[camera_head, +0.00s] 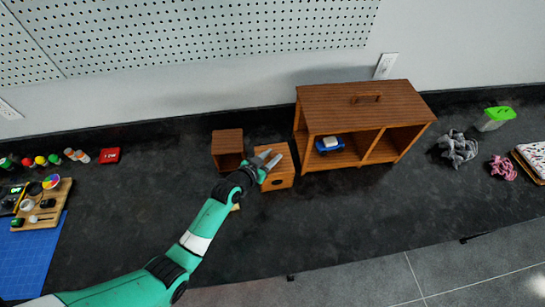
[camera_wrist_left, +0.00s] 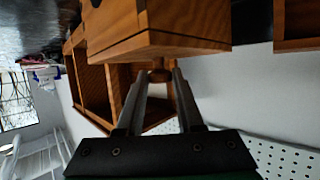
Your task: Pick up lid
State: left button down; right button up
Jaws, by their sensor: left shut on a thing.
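A small orange-brown wooden box (camera_head: 280,183) with a dark oval hole in its front stands on the dark counter, left of the large wooden cabinet. Its lid (camera_head: 285,158) lies on top, partly covered by my gripper. My left gripper (camera_head: 270,160) reaches over the lid from the front left. In the left wrist view, which looks upside down, the gripper's fingers (camera_wrist_left: 160,82) are shut on the lid's small round knob (camera_wrist_left: 160,75). The lid (camera_wrist_left: 180,45) still meets the box there, with a thin seam between them. My right gripper is not in view.
An open dark wooden cube (camera_head: 227,145) stands close to the left of the box. The large cabinet (camera_head: 365,105) with a blue toy car (camera_head: 329,145) stands close to the right. The counter in front is mostly clear. A pegboard wall (camera_head: 190,35) is behind.

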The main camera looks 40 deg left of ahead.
aim_at(272, 157)
pick_arm(q)
notch_tip(272, 157, up, 4)
jog(key=shift+f+p, duration=0.2)
jog(key=shift+p, duration=0.55)
jog(key=s+d+r+p, duration=0.4)
jog(key=s+d+r, duration=0.4)
jog(key=s, duration=0.3)
jog(key=shift+d+r+p, duration=0.25)
jog(key=shift+r+p, duration=0.05)
jog(key=shift+r, duration=0.35)
jog(key=shift+s, duration=0.1)
